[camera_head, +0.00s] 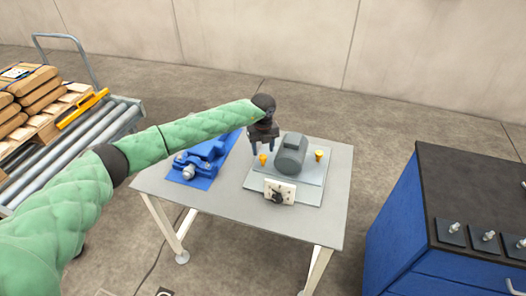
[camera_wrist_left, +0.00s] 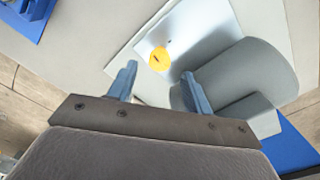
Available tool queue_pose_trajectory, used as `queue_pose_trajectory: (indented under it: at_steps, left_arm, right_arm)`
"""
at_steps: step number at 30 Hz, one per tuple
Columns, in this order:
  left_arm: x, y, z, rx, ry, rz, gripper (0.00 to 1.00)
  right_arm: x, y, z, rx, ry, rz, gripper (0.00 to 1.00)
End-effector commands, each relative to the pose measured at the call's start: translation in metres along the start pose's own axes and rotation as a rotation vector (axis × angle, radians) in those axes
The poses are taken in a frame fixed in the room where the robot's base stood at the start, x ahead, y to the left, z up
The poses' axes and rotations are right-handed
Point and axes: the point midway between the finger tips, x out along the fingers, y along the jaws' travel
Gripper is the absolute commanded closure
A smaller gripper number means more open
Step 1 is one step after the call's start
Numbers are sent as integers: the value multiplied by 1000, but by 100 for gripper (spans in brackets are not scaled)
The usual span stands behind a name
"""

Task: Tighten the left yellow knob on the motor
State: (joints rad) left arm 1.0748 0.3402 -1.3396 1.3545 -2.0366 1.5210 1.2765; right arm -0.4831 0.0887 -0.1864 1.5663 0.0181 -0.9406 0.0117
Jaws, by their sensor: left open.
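The grey motor (camera_head: 290,155) sits on a light plate on the table, with a yellow knob on each side. The left yellow knob (camera_head: 263,159) is just below my left gripper (camera_head: 262,148), which points down over it. In the left wrist view the yellow knob (camera_wrist_left: 159,59) shows from above, ahead of and between the two blue fingers of the left gripper (camera_wrist_left: 160,85). The fingers are apart and empty, and no contact with the knob shows. The motor (camera_wrist_left: 245,75) is beside the right-hand finger. The right yellow knob (camera_head: 319,155) stands clear. My right gripper is out of view.
A blue vise (camera_head: 203,158) on a blue mat lies left of the motor. A white box with a dark knob (camera_head: 280,192) sits in front. A blue cabinet (camera_head: 420,225) stands right of the table (camera_head: 318,228). A roller conveyor (camera_head: 75,150) with loaded pallet is at left.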

Motion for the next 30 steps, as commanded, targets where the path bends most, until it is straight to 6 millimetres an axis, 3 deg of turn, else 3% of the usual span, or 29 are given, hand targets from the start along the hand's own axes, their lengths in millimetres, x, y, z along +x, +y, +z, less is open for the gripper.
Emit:
queue_pose_trajectory:
  at_steps: [9,20,27,30]
  left_arm:
    - [30,0,0,-1,1,-1,50]
    - [35,0,0,0,0,-1,50]
    - [35,0,0,0,0,-1,95]
    - [35,0,0,0,0,-1,94]
  right_arm:
    - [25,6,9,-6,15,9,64]
    - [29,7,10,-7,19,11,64]
    - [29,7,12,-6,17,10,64]
    - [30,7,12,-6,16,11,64]
